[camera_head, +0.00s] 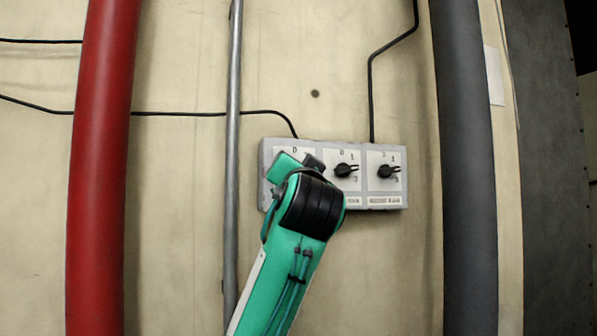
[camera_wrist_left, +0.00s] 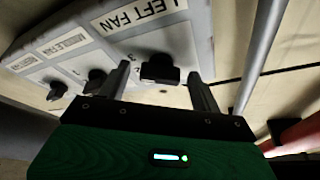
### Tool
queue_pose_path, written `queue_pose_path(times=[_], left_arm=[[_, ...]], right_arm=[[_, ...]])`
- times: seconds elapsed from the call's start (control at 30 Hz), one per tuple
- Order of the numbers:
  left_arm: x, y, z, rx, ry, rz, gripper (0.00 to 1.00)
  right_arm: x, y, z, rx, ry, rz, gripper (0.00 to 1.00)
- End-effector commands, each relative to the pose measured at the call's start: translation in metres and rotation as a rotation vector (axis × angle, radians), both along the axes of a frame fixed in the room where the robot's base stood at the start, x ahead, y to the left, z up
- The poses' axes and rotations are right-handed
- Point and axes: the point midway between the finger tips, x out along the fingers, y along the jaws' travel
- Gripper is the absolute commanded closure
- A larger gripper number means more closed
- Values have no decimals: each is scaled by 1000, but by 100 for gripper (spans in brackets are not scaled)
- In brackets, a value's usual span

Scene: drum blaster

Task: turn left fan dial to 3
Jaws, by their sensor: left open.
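A grey control box (camera_head: 334,145) with three dials is fixed to the wall in the head view. The left fan dial (camera_wrist_left: 160,68) is a black knob on the panel marked "LEFT FAN" in the left wrist view, with a "3" printed near it. In the head view my left arm and gripper (camera_head: 296,163) cover this dial. In the left wrist view my left gripper (camera_wrist_left: 159,73) is open, one finger on each side of the knob, with gaps visible. Whether the fingertips reach its full depth I cannot tell. My right gripper is not in view.
The middle dial (camera_head: 345,170) and right dial (camera_head: 388,171) sit close to the right of my gripper. A thin metal pipe (camera_head: 233,120) runs left of the box. A red pipe (camera_head: 103,150) and grey pipe (camera_head: 465,150) stand farther out. Black cables enter from above.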

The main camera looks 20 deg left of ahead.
Motion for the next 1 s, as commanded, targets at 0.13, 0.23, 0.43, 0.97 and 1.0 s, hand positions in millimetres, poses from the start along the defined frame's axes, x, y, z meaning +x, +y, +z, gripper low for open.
queue_pose_path(times=[0.13,0.23,0.43,0.97,1.0], left_arm=[[-17,-8,-11,-1,-3,-4,35],[-36,-16,-19,0,-5,-4,35],[-77,-32,-34,0,-5,-5,35],[-119,-49,-44,1,-1,-2,35],[-118,-48,-44,1,-1,-1,35]], right_arm=[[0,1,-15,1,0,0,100],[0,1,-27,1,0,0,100],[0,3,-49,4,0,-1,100],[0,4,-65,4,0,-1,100],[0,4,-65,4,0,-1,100]])
